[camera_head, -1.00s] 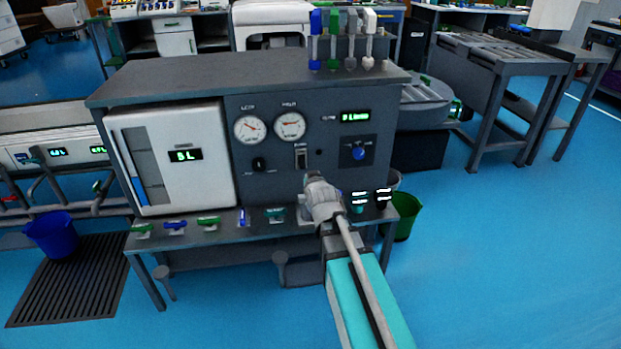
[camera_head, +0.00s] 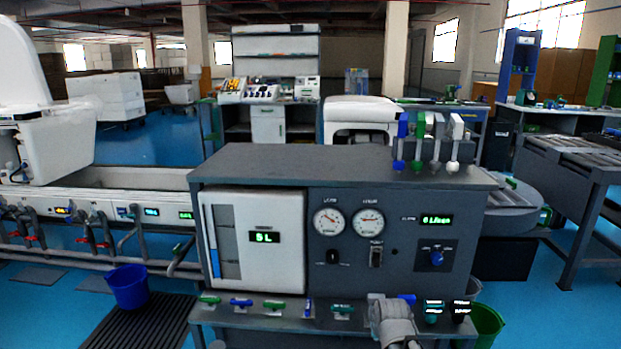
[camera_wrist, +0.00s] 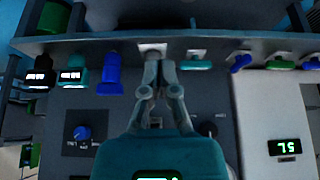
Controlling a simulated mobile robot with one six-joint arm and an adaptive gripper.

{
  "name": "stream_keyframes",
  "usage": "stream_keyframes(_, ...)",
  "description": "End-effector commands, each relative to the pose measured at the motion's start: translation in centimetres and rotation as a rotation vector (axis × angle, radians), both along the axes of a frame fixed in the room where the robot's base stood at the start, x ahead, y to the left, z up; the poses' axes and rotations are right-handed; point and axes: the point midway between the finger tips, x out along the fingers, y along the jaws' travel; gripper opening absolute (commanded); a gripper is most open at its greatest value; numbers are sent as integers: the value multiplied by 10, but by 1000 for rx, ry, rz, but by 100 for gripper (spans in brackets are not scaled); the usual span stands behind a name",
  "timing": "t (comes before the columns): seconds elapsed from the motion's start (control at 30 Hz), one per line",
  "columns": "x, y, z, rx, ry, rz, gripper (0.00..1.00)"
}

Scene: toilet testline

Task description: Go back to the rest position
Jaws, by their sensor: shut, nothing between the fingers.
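My gripper (camera_wrist: 160,75) is in the wrist view, with its fingers close together and nothing between them. The fingertips are near the bench shelf (camera_wrist: 225,42), by a small white plate (camera_wrist: 152,48); I cannot tell whether they touch it. In the head view only the grey end of my arm (camera_head: 395,325) shows at the bottom, in front of the test bench (camera_head: 345,165); the fingers are hidden there. The bench's front panel has two round gauges (camera_head: 328,222), a switch (camera_head: 376,256) and a blue knob (camera_head: 437,258).
Several green and blue handles (camera_head: 241,302) lie along the shelf, with two dark items with displays (camera_head: 461,309) at its right. A blue bucket (camera_head: 128,287) stands at left, a green bin (camera_head: 487,325) at right. Blue floor (camera_head: 540,315) is free at the lower right.

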Motion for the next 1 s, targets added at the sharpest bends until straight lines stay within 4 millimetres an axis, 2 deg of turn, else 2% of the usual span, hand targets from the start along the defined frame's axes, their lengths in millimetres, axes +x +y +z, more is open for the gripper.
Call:
stream_keyframes(0.03,-14,3,-3,3,59,5,0)
stream_keyframes(0.2,-49,8,-11,11,223,16,0)
stream_keyframes(0.6,-102,16,-13,22,461,38,0)
stream_keyframes(0.67,-107,17,-10,24,484,41,0)
stream_keyframes(1.0,-105,16,21,23,477,40,0)
